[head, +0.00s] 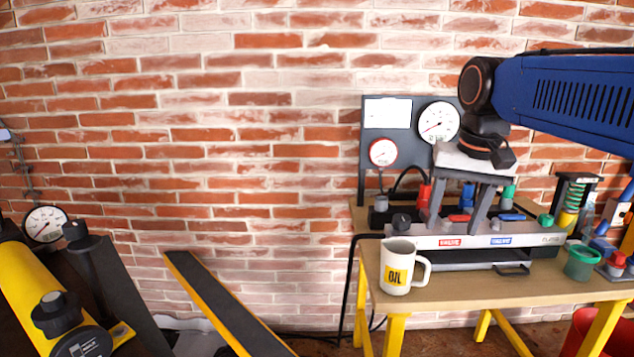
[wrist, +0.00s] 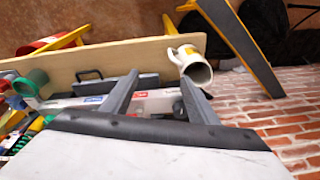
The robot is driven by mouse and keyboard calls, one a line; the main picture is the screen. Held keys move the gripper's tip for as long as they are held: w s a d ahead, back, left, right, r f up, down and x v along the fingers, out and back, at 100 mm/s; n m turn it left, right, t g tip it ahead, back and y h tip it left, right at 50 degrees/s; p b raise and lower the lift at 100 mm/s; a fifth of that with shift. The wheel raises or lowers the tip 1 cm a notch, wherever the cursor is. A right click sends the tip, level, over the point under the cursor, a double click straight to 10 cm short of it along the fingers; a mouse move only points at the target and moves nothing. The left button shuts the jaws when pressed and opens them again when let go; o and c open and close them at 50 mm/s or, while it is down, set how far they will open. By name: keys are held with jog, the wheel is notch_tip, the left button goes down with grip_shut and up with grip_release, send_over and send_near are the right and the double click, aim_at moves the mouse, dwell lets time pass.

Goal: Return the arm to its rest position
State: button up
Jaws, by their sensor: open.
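My gripper (head: 458,206) hangs above the test bench in the head view, its two grey fingers spread apart and pointing down. In the wrist view the fingers of my gripper (wrist: 165,98) are apart with nothing held between them. The blue arm reaches in from the right. A grey valve test fixture (head: 470,238) with red and blue labels lies on the bench behind and below the fingers; they partly cover it. A white mug marked OIL (head: 396,268) stands upright at the bench's front left, apart from the fingers. The mug (wrist: 193,66) also shows in the wrist view.
The wooden bench (head: 480,287) has yellow legs. A gauge panel (head: 408,125) rises behind the fixture. A green cup (head: 580,262) and a spring device (head: 572,200) stand at the right. Yellow and black equipment (head: 45,300) is at the left. A brick wall closes the back.

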jog(key=s+d+f+n+t, duration=0.2)
jog(key=s+f, duration=1.5)
jog(key=f, duration=0.3)
jog(key=shift+d+f+n, duration=0.2)
jog(key=shift+d+n, duration=0.05)
jog(key=shift+n, duration=0.15)
dwell(0.5)
